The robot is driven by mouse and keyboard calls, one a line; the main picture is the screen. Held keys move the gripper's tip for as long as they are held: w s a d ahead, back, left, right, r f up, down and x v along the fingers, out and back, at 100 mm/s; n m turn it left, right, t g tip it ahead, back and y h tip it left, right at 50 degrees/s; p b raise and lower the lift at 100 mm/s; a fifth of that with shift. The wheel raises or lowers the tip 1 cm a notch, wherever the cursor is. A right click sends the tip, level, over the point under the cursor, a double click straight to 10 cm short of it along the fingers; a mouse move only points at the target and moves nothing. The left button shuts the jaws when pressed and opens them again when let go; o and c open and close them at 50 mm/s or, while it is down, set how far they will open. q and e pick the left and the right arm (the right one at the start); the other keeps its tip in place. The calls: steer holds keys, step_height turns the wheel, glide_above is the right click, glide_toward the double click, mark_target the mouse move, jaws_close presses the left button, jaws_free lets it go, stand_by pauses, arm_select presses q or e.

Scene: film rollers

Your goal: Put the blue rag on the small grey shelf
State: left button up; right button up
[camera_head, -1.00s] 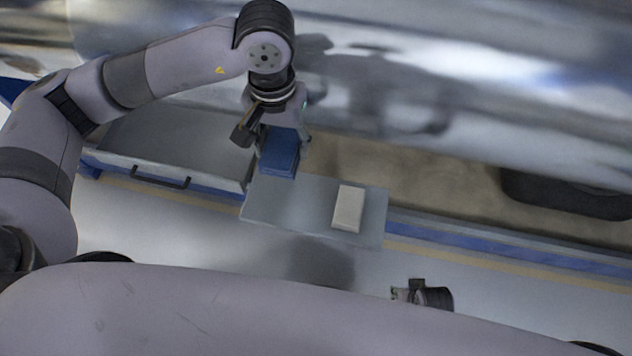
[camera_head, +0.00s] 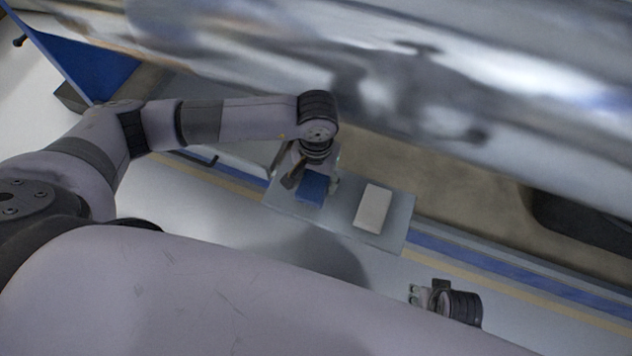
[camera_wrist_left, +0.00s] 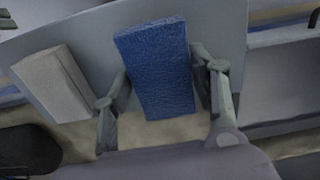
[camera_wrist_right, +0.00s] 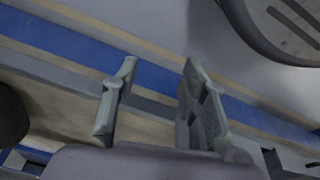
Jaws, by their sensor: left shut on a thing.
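The blue rag (camera_head: 312,188) is a folded blue block at the left part of the small grey shelf (camera_head: 340,222) in the head view. My left gripper (camera_head: 312,180) is shut on the rag, its fingers on both sides of it. In the left wrist view the rag (camera_wrist_left: 160,68) sits between the fingers (camera_wrist_left: 165,100), with the grey shelf (camera_wrist_left: 85,60) behind it. I cannot tell whether the rag touches the shelf. My right gripper (camera_head: 415,294) is in front of the shelf to the right; in the right wrist view its fingers (camera_wrist_right: 155,105) are apart and empty.
A whitish block (camera_head: 373,208) lies on the right part of the shelf; it also shows in the left wrist view (camera_wrist_left: 50,82). A large shiny metal roller (camera_head: 400,80) runs behind the shelf. A blue rail (camera_head: 500,268) runs right of the shelf.

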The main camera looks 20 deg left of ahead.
mark_target(316, 180)
arm_select(q)
step_height(316, 180, down, 2)
steer(key=shift+f, duration=0.2)
arm_select(e)
steer(key=shift+w+r, duration=0.1)
steer(key=shift+r, duration=0.45)
arm_select(q)
steer(key=o, duration=1)
arm_select(e)
steer(key=shift+r, duration=0.15)
arm_select(q)
steer(key=shift+r, duration=0.1)
step_height(316, 180, up, 12)
steer(key=shift+p, duration=0.65)
arm_select(e)
steer(key=f, duration=0.2)
steer(key=s+f, duration=0.1)
steer(key=f, duration=0.2)
steer(key=shift+s, duration=0.2)
